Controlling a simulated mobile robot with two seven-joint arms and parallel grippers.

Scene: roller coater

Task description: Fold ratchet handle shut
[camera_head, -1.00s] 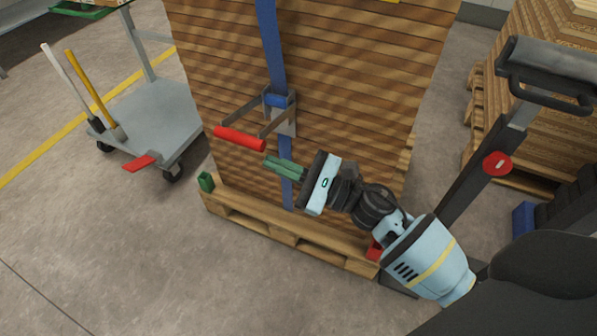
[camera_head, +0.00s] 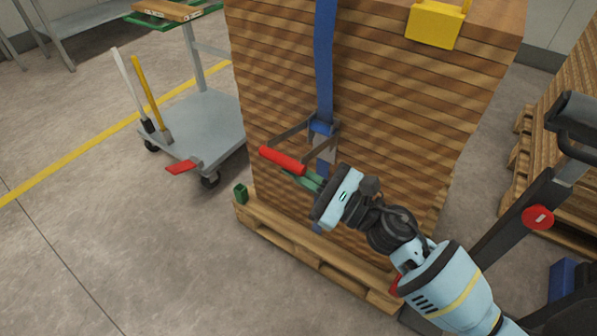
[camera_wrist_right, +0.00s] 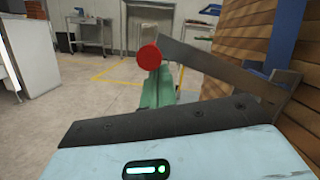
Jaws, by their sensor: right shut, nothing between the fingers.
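The ratchet (camera_head: 325,148) sits on the blue strap (camera_head: 325,60) that runs down the face of the wooden stack. Its handle stands out from the stack on two metal arms, ending in a red grip (camera_head: 282,160). My right gripper (camera_head: 298,174) has its green fingers shut and empty, just below the red grip. In the right wrist view the fingers (camera_wrist_right: 158,90) lie under the round red grip end (camera_wrist_right: 149,56), with a metal arm (camera_wrist_right: 210,65) running right. I cannot tell whether they touch the grip. My left gripper is not in view.
The stack stands on a wooden pallet (camera_head: 310,258). A grey cart (camera_head: 205,125) is at the left. A black post with a red button (camera_head: 538,217) stands at the right. Free floor (camera_head: 130,250) lies left of the pallet.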

